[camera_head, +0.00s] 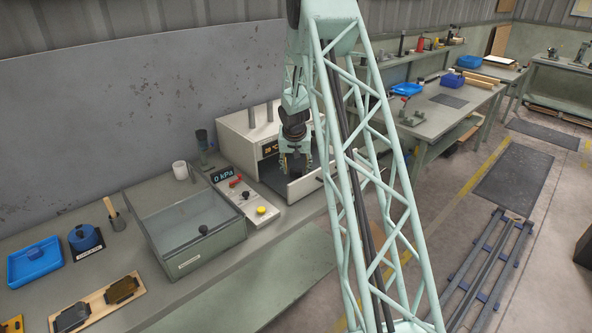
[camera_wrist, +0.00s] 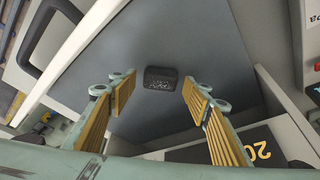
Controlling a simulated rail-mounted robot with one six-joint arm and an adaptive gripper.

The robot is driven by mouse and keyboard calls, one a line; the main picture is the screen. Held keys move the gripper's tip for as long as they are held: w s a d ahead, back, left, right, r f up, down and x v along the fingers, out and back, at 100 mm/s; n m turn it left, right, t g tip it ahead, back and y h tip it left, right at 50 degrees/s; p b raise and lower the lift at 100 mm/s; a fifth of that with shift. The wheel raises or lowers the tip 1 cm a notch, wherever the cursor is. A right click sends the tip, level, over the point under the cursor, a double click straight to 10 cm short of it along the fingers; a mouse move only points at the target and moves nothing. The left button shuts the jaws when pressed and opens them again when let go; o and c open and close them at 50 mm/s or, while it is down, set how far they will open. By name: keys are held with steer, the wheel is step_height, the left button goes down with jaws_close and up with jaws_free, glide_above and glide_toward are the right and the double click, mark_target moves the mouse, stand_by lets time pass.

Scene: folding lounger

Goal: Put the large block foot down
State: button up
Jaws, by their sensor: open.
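A small dark block (camera_wrist: 161,78) with pale markings lies on the flat grey surface (camera_wrist: 120,45) of the open white heater cabinet in the wrist view. It looks like the large block foot, but I cannot read its markings. My gripper (camera_wrist: 158,90) is open, with its yellow-padded fingers on either side of the view and the block showing between and beyond their tips. The fingers look apart from the block. In the head view my gripper (camera_head: 295,165) points down at the cabinet (camera_head: 235,128), and the block is hidden there.
The cabinet's white front panel (camera_head: 311,183) with a dark handle stands close to my gripper. A blue tray (camera_head: 36,262) lies farther left.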

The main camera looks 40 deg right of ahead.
steer(key=v, duration=1.1)
steer(key=shift+r+p, duration=0.2)
steer(key=shift+p, duration=0.1)
steer(key=shift+s+a, duration=0.1)
stand_by(0.4)
